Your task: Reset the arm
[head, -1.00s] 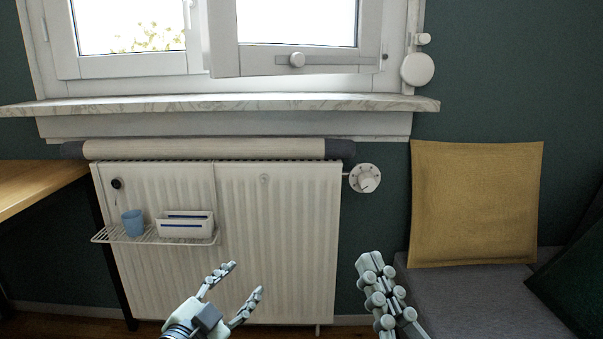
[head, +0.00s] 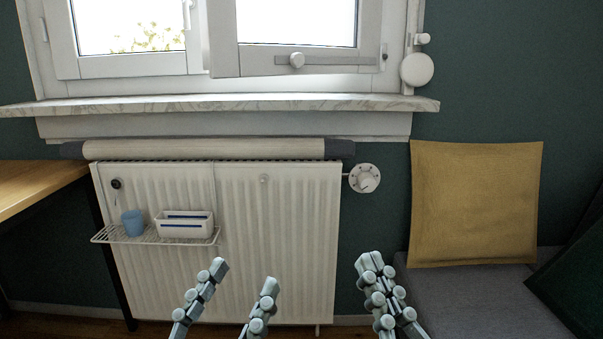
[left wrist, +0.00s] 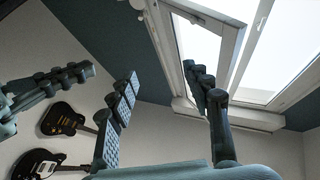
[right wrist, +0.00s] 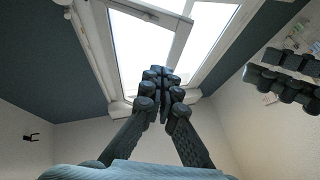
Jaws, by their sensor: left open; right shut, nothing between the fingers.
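My left gripper (head: 245,275) is at the bottom of the head view, in front of the radiator. Its two fingers are spread apart with nothing between them, and they also show in the left wrist view (left wrist: 170,95). My right gripper (head: 368,262) is to its right, at the bottom of the head view between the radiator and the grey seat. Its fingers are together and empty, as the right wrist view (right wrist: 160,75) also shows. Both grippers point up, apart from each other. The arms behind them are out of the head view.
A white radiator (head: 277,225) stands under a window with a marble sill (head: 250,103). A wire shelf (head: 150,237) on it holds a blue cup (head: 132,223) and a white box (head: 184,225). A yellow cushion (head: 475,200) rests on a grey seat (head: 480,300). A wooden table edge (head: 40,190) is at left.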

